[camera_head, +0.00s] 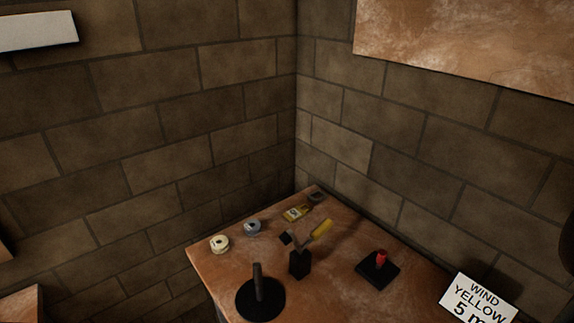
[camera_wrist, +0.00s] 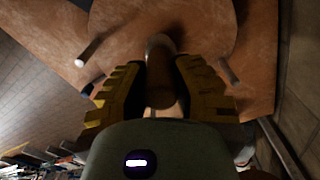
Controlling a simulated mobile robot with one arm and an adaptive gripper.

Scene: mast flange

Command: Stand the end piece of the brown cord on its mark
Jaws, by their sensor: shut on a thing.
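My gripper (camera_wrist: 160,85) shows in the wrist view, with ribbed yellow and black fingers on both sides of a dark brown, rounded piece (camera_wrist: 160,70). It is shut on this piece, which has a paler top end; it looks like the end piece of the brown cord, though the dim picture leaves this uncertain. The rest of the cord and the mark cannot be made out. My gripper is not seen in the head view.
In the wrist view a pale-tipped rod (camera_wrist: 95,47) and a short peg (camera_wrist: 228,70) flank the fingers over a brown surface (camera_wrist: 200,18). A sign (camera_head: 478,300) is at right.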

